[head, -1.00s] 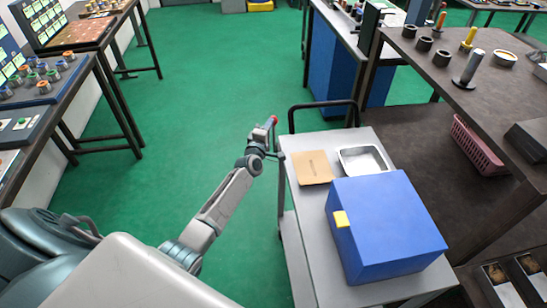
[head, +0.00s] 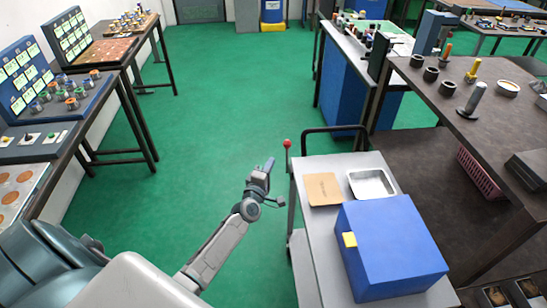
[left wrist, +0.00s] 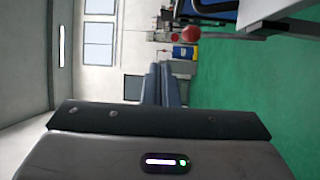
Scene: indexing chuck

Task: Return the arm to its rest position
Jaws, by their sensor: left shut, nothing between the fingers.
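My left arm reaches in from the lower left in the head view. Its left gripper (head: 268,166) is shut and empty, with the fingers pointing up and away over the green floor. It is left of the grey cart (head: 331,225) and apart from a red ball-topped lever (head: 287,144) at the cart's far left corner. In the left wrist view the dark fingers (left wrist: 164,85) lie together, and the red ball (left wrist: 192,33) shows beyond them to the right. My right gripper is in neither view.
The cart carries a blue box (head: 395,240) with a yellow latch, a brown square (head: 323,189) and a metal tray (head: 371,184). A brown workbench (head: 520,120) stands right, benches with panels (head: 70,142) stand left. The green floor (head: 200,130) between them is clear.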

